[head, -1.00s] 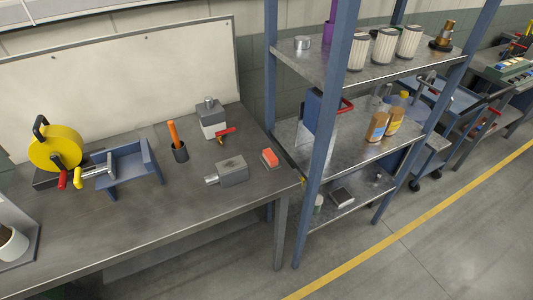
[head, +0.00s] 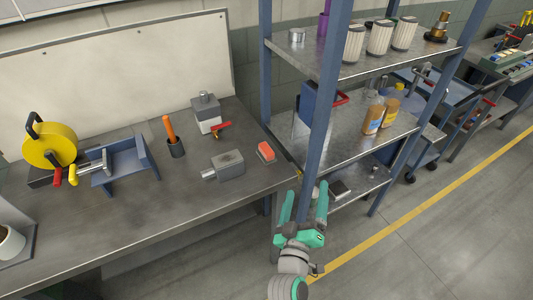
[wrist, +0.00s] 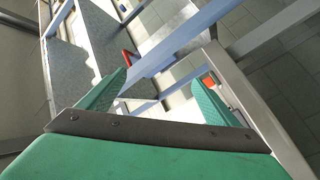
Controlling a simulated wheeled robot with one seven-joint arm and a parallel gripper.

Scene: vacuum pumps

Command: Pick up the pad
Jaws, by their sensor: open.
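The pad (head: 266,151) looks like a small orange-red block with a pale edge. It lies on the workbench (head: 150,230) near its right end in the head view. My gripper (head: 306,188) has green fingers, spread apart with nothing between them. It appears in front of the shelf rack, right of the bench end and lower in the picture than the pad. In the wrist view both fingers of my gripper (wrist: 160,88) show, wide apart. A small orange-red patch (wrist: 208,82) beside the right finger may be the pad, partly hidden.
A grey metal block (head: 228,166) and a pump-like box (head: 206,114) with a red lever stand left of the pad. The bench front is clear; floor is open at right.

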